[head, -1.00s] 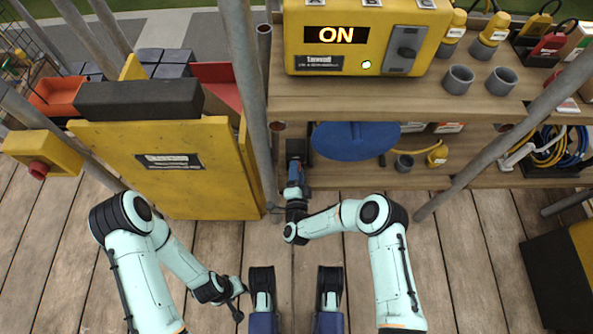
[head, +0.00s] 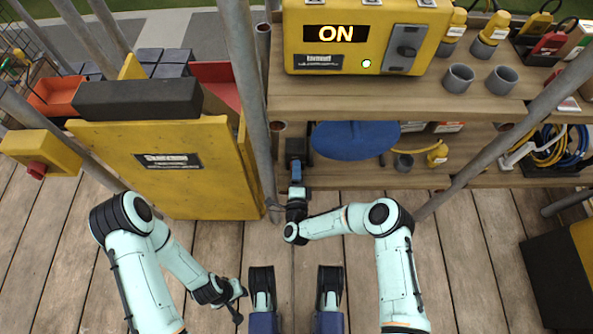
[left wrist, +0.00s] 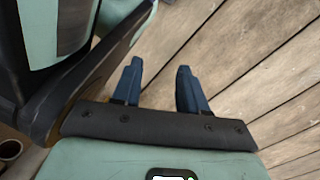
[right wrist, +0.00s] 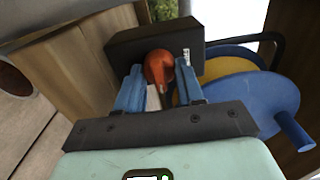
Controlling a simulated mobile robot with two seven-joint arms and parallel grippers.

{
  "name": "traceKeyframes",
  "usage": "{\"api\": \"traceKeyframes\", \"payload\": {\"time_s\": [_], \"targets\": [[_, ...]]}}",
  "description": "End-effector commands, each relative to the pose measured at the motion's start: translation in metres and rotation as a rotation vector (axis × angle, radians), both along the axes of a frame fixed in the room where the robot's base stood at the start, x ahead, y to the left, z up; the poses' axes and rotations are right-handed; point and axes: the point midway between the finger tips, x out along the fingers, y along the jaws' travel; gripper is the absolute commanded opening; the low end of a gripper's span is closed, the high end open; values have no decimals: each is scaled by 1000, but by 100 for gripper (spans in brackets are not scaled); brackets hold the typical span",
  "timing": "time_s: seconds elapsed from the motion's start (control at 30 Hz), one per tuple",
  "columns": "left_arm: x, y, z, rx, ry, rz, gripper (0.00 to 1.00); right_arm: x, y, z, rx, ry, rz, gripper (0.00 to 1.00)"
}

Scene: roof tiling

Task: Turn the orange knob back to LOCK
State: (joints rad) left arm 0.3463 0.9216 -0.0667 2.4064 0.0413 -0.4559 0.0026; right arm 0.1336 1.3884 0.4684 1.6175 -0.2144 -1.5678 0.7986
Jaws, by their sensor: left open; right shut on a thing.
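The orange knob (right wrist: 159,68) shows in the right wrist view, in front of a dark box (right wrist: 125,46). My right gripper (right wrist: 160,90) is shut on the knob, with one blue finger on each side of it. In the head view my right gripper (head: 296,172) reaches to the dark box (head: 297,148) under the bench top, and the knob is hidden there. No LOCK marking can be read. My left gripper (left wrist: 158,84) is open and empty above the wooden deck. In the head view it is low on the left (head: 236,300).
A yellow unit (head: 362,35) with a lit ON display stands on the bench top (head: 400,102). A blue reel (head: 355,142) sits right of the dark box. A scaffold pole (head: 250,100) and a yellow panel (head: 165,185) stand to the left.

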Motion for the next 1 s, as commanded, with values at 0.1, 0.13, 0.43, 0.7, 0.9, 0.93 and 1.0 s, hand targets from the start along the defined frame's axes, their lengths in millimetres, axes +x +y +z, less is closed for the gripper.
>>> {"api": "traceKeyframes", "payload": {"time_s": [0.1,0.13,0.43,0.7,0.9,0.93,1.0], "targets": [[0,0,0,0,0,0,43,-1,1,-1,2,3,3,7],[0,0,0,0,0,0,43,-1,1,-1,2,3,3,7],[0,0,0,0,0,0,43,-1,1,0,1,2,2,62],[4,-1,3,1,-15,-1,43,-8,1,0,0,2,2,62],[28,-3,21,6,-93,-9,43,-45,1,1,0,7,4,62],[33,-4,25,7,-109,-10,43,-52,1,1,0,6,4,62],[42,-6,32,9,-141,-13,43,-69,1,1,1,7,4,62]]}}
